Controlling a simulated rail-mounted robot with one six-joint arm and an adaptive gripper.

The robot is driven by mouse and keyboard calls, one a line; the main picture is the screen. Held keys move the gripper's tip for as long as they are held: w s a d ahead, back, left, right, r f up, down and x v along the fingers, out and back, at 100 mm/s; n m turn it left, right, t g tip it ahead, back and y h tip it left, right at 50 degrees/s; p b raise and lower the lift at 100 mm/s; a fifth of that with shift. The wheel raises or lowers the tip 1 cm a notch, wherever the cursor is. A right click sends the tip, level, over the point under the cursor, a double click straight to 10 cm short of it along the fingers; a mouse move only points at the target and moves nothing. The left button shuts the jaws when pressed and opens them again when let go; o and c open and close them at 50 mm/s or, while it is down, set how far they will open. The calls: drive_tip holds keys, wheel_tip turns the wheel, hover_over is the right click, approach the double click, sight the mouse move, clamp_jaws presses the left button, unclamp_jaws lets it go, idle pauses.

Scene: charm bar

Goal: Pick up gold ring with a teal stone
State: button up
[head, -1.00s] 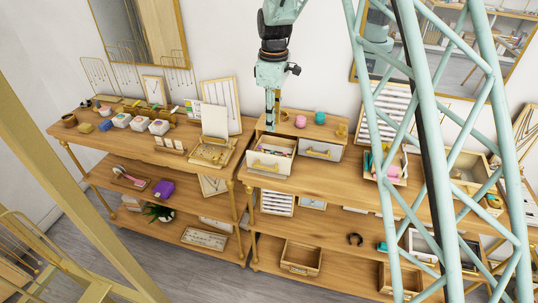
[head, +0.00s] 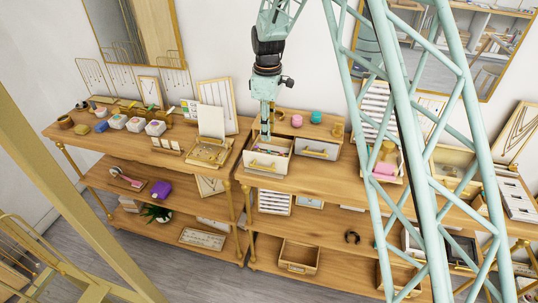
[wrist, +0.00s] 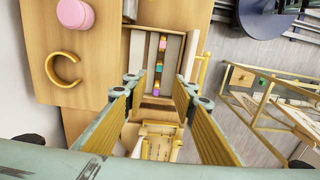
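An open drawer (head: 266,164) stands out from the small wooden cabinet. In the wrist view, the drawer (wrist: 180,60) holds a row of small coloured stones. A teal stone (wrist: 158,68) sits between a pink one (wrist: 162,45) and a purple one (wrist: 156,90). The teal one appears to be the ring; its gold band is too small to make out. My gripper (head: 266,134) is over the open drawer. In the wrist view, my gripper (wrist: 158,92) is open, its fingers either side of the row's line, with nothing held between them.
A pink round box (wrist: 75,14) and a gold cuff (wrist: 62,68) are on the cabinet top. A teal round box (head: 316,117) stands there too. A closed drawer (head: 318,150) is beside the open one. A white card stand (head: 211,121) is left of my gripper.

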hover_over(268, 151)
drive_tip(key=shift+f, duration=2.3)
drive_tip(key=shift+w+a+f+p, duration=0.1)
drive_tip(key=shift+f+p, duration=0.2)
drive_tip(key=shift+f, duration=1)
drive_tip(key=shift+w+f+p, duration=0.1)
drive_tip(key=shift+f+p, duration=0.2)
drive_tip(key=shift+f, duration=1)
drive_tip(key=shift+s, duration=0.1)
drive_tip(key=shift+c, duration=0.9)
drive_tip(key=c, duration=0.7)
